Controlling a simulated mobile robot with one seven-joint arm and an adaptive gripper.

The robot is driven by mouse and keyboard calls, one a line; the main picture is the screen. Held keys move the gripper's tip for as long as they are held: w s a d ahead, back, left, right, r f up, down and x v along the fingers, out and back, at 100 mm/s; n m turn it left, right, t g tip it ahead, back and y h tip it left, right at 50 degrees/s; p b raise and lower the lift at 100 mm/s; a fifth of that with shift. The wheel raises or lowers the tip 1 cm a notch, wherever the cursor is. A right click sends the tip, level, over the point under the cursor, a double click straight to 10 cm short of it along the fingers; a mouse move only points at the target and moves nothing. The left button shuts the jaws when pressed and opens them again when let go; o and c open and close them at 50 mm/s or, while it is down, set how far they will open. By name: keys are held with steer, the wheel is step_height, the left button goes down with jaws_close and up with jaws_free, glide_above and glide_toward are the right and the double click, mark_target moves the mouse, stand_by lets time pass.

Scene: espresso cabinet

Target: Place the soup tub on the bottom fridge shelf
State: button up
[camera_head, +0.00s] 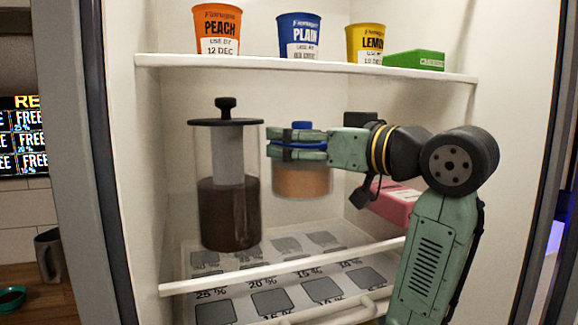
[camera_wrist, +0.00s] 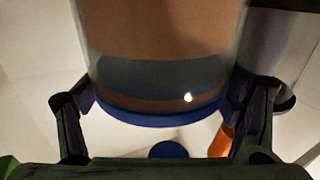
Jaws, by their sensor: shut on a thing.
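The soup tub (camera_head: 301,181) is a clear round tub with orange-brown contents and a blue lid. My gripper (camera_head: 283,146) is shut on it near the lid and holds it upright inside the fridge, to the right of a tall press jar. In the wrist view the tub (camera_wrist: 165,40) fills the upper middle, its blue rim between my two fingers (camera_wrist: 165,108). The bottom fridge shelf (camera_head: 285,272) lies below, with a white front rail and grey printed squares. The tub appears above the shelf; whether its base touches anything is hard to tell.
The press jar (camera_head: 230,200) with dark liquid stands close left of the tub. A pink box (camera_head: 393,203) is at the right, behind my arm. The upper shelf (camera_head: 300,66) carries orange, blue and yellow cups and a green box (camera_head: 414,60). The front rail (camera_head: 285,274) crosses the opening.

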steer(key=w+a+p, duration=0.2)
steer(key=w, duration=0.4)
steer(key=shift+s+a+f+p, duration=0.1)
steer(key=shift+f+p, duration=0.15)
steer(key=shift+f, duration=1.5)
steer(key=shift+s+a+f+p, duration=0.1)
steer(key=shift+f+p, duration=0.1)
steer(key=shift+f, duration=1.5)
steer(key=shift+f, duration=0.15)
steer(key=o, duration=1.9)
steer(key=b+v, duration=0.3)
steer(key=v, duration=0.9)
steer(key=shift+r, duration=0.2)
